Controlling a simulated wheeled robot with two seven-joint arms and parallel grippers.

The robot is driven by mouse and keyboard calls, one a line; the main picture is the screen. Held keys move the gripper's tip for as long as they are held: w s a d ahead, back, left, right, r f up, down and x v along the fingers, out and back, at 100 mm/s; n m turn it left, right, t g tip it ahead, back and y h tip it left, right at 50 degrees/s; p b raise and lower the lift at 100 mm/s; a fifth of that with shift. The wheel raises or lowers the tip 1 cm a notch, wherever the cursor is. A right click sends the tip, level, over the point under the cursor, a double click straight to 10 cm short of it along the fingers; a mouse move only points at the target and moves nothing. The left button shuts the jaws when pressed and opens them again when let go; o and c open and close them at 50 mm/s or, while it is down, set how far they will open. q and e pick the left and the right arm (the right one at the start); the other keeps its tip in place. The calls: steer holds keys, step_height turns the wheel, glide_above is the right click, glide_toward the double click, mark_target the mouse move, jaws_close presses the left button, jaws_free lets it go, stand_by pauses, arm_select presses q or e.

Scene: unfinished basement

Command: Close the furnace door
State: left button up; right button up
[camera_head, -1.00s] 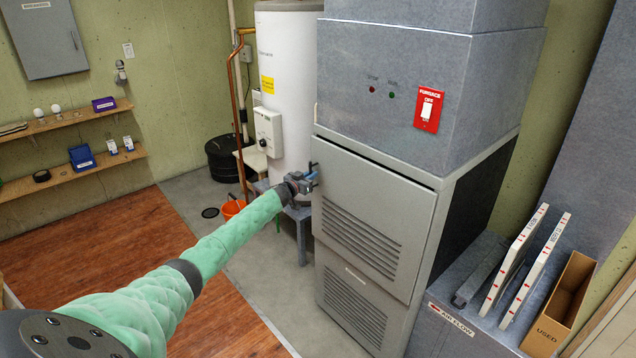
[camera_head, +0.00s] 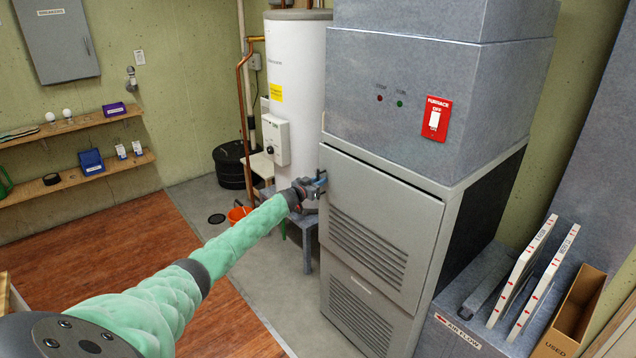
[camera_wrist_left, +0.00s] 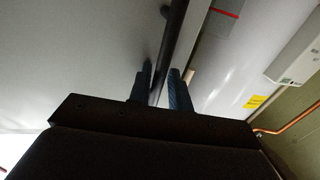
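The furnace door (camera_head: 368,225) is the grey louvred upper panel on the front of the furnace (camera_head: 420,90). In the head view it looks nearly flush with the front; I cannot tell whether it is fully shut. My left gripper (camera_head: 319,184) is at the door's left edge. In the left wrist view, a dark bar-shaped door handle (camera_wrist_left: 173,32) runs between the close-set fingers of my left gripper (camera_wrist_left: 161,88), which appear shut on it. The grey door surface (camera_wrist_left: 75,50) fills the left of that view. My right gripper is not in view.
A white water heater (camera_head: 299,85) with a copper pipe stands left of the furnace. An orange bucket (camera_head: 238,215) is on the floor by it. Filters (camera_head: 522,270) and a cardboard box (camera_head: 572,310) are at the right.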

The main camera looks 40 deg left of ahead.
arm_select(q)
steer(key=shift+d+f, duration=0.1)
steer(key=shift+d, duration=0.15)
